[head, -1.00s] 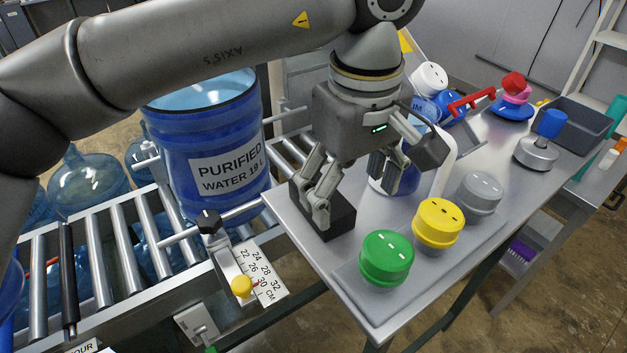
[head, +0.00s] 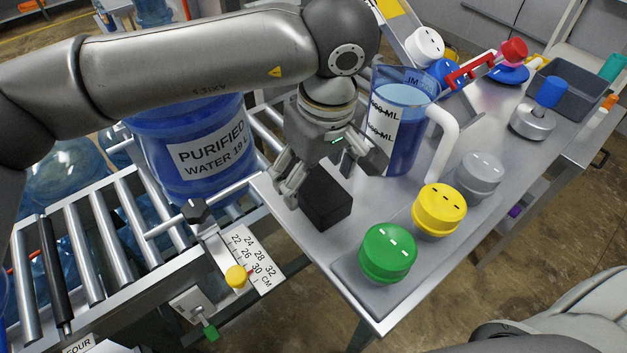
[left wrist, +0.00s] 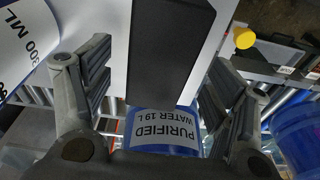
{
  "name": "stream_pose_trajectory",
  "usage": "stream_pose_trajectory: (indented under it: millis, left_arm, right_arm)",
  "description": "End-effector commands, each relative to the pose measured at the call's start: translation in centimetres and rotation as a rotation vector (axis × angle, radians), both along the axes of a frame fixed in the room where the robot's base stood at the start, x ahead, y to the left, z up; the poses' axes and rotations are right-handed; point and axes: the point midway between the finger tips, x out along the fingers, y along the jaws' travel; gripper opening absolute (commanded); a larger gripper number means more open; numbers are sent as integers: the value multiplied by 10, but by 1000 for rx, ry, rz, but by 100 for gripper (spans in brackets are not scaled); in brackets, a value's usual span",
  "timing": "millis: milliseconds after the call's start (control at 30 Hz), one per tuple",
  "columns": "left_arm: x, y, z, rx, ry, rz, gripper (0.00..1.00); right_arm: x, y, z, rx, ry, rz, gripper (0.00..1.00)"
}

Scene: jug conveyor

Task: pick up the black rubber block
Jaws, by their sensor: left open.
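The black rubber block (head: 328,204) lies on the grey metal table at its left end, behind the green-capped weight. My left gripper (head: 332,183) is open at the block, with one finger to its left and the other to its right. In the left wrist view the block (left wrist: 170,48) shows as a dark upright shape between the two spread fingers (left wrist: 160,85), with room on both sides. I cannot tell how far the fingertips are above the table. My right gripper is not in view.
A measuring jug (head: 397,125) with a white handle stands close right of the gripper. Green (head: 388,252), yellow (head: 439,210) and grey (head: 479,174) lidded pieces stand along the front. A large blue water jug (head: 195,150) sits on the roller conveyor (head: 120,225) at left.

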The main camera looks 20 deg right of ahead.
Motion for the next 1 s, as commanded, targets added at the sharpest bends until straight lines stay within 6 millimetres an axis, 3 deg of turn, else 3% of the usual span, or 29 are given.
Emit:
stream_pose_trajectory:
  millis: [167, 433, 900, 1000]
  left_arm:
    - [2, 0, -19, -1, 2, 0, 79]
    - [3, 0, -24, -2, -1, 0, 79]
    - [3, 0, -24, -2, -1, 0, 20]
    - [4, 0, -23, -3, -1, 1, 20]
  right_arm:
    - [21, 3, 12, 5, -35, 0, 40]
    - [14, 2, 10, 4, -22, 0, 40]
    - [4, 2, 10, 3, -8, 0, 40]
    - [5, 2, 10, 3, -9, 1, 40]
